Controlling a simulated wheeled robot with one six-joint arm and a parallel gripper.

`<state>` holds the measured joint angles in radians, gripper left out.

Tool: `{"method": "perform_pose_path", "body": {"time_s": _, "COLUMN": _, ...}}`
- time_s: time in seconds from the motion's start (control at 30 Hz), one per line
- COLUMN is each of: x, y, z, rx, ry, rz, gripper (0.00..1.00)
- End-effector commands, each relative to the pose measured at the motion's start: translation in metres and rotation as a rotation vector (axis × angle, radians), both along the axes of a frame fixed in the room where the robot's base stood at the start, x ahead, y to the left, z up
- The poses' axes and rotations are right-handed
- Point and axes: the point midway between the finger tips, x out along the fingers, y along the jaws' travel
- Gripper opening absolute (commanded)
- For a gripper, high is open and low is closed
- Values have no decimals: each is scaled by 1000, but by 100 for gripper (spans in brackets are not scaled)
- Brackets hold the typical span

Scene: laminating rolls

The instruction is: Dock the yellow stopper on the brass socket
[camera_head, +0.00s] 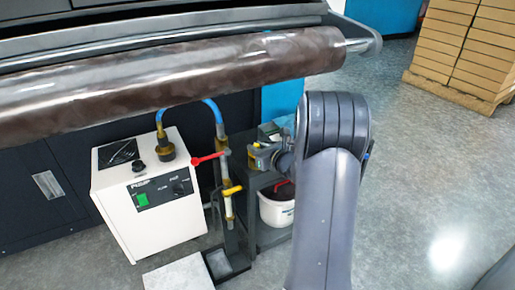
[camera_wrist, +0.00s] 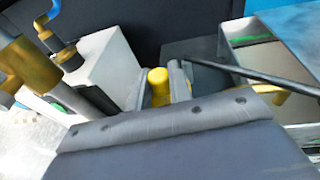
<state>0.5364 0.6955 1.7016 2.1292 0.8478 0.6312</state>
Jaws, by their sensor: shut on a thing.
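My gripper (camera_wrist: 160,84) is shut on the yellow stopper (camera_wrist: 158,82), whose rounded yellow top shows between the fingers in the wrist view. In the head view my gripper (camera_head: 258,156) is beside the upright pipe, to its right, and the stopper cannot be made out there. A large brass fitting (camera_wrist: 30,65) shows at the left of the wrist view, apart from the stopper. The pipe's brass part (camera_head: 224,146) also shows in the head view. I cannot tell which brass part is the socket.
A white machine (camera_head: 150,200) with a blue hose (camera_head: 213,108) stands left of the pipe. A red lever (camera_head: 207,158) and a yellow handle (camera_head: 232,190) stick out from the pipe. A white bucket (camera_head: 276,210) is below my gripper. A large roll (camera_head: 180,70) spans above.

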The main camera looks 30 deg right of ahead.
Motion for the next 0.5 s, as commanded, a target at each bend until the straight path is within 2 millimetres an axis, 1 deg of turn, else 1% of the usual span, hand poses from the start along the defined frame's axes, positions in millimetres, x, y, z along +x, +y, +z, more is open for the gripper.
{"method": "perform_pose_path", "body": {"time_s": 0.5, "x": 0, "y": 0, "z": -12, "rx": 0, "ry": 0, "rz": 0, "gripper": 0}}
